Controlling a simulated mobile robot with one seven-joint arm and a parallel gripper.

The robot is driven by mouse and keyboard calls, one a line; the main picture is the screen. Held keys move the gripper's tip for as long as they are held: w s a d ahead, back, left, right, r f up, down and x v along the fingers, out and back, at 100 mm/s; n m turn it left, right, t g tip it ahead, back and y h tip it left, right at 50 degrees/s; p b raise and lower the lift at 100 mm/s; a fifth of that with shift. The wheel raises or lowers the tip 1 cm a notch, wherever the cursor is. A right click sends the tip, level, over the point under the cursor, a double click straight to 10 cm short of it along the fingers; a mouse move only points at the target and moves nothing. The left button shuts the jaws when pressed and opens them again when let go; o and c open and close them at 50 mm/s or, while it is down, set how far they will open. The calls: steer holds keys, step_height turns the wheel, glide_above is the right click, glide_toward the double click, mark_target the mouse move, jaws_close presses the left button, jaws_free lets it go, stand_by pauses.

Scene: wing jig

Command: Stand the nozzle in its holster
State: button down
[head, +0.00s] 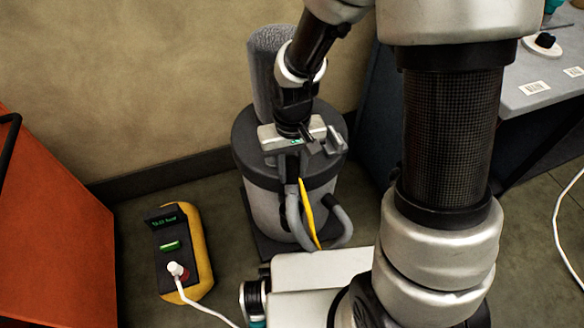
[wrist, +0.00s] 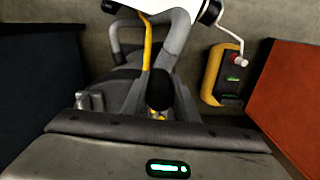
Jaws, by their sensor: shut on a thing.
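My gripper (head: 290,168) points down over the front of a grey canister with a black top (head: 244,135). It is shut on the grey nozzle, whose dark rounded end (wrist: 160,90) shows between the fingers in the wrist view. The grey tube of the nozzle (head: 291,208) shows below the gripper in the head view, beside a yellow strip (head: 308,212). A bent grey tube (head: 340,222) loops at the canister's front right. I cannot clearly make out the holster; the gripper and arm hide part of the canister top.
A yellow and black device (head: 203,262) with a green display and a white plug stands on the floor at left. An orange cabinet (head: 50,225) is at far left. A grey furry cylinder (head: 264,75) rises behind the canister. A grey bench (head: 540,85) stands at right.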

steer(key=shift+f+b, duration=0.3)
steer(key=shift+f, duration=0.2)
steer(key=c, duration=1.3)
jaws_free()
steer(key=shift+r, duration=0.15)
step_height(320, 180, up, 17)
steer(key=p, duration=0.5)
steer(key=shift+r, duration=0.15)
